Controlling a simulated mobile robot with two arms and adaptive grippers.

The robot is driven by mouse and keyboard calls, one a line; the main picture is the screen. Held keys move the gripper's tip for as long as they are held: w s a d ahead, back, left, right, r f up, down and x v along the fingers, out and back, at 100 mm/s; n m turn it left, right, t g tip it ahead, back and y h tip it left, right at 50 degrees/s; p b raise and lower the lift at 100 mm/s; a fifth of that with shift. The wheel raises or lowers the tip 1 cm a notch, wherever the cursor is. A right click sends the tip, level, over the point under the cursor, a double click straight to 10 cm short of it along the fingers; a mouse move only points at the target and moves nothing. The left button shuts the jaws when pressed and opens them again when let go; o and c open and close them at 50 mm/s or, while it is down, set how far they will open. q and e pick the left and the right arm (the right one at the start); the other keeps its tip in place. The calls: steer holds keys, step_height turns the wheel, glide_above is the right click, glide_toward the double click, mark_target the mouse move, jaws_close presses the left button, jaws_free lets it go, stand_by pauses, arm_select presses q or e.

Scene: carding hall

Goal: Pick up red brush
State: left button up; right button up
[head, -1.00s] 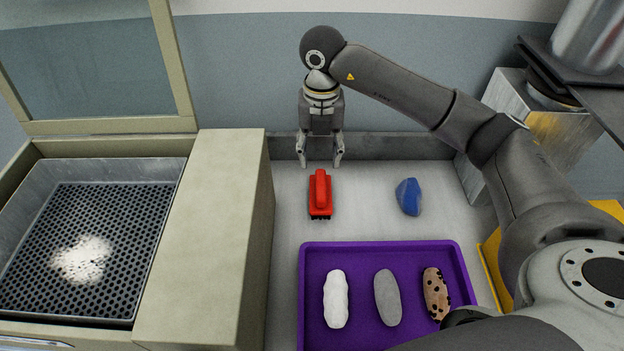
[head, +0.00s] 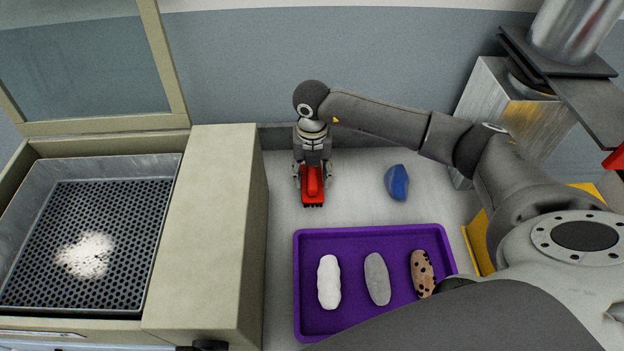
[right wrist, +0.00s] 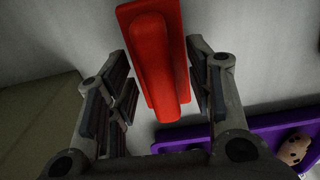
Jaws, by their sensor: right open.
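The red brush (head: 313,187) lies on the light bench top, its bristle edge toward the purple tray. My right gripper (head: 312,178) is down over the brush, with one finger on each side of it. In the right wrist view the brush (right wrist: 156,62) shows between the two open fingers (right wrist: 165,92), with a gap on both sides, so the jaws are not closed on it. The gripper hides the brush's far end in the head view. My left gripper is not in view.
A purple tray (head: 300,310) in front holds a white, a grey and a spotted brown roll. A blue lump (head: 397,182) lies to the right. A beige machine housing (head: 215,220) with a perforated bed stands left. Bare bench lies between brush and blue lump.

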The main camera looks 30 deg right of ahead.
jaws_close()
steer(key=shift+r, duration=0.15)
steer(key=shift+w+r, duration=0.1)
steer(key=shift+r, duration=0.15)
step_height(320, 180, up, 2)
steer(key=shift+r+b, duration=0.1)
steer(key=shift+b, duration=0.3)
steer(key=s+a+r, duration=0.1)
steer(key=s+r+b, duration=0.1)
steer(key=r, duration=0.1)
steer(key=s+a+r, duration=0.1)
steer(key=shift+a+r+b, duration=0.35)
steer(key=shift+r+b, duration=0.05)
steer(key=s+a+r+b, duration=0.2)
steer(key=s+a+r, duration=0.3)
steer(key=s+a, duration=0.1)
steer(key=shift+s+a+r, duration=0.15)
steer(key=shift+s+a, duration=0.1)
steer(key=shift+s, duration=0.6)
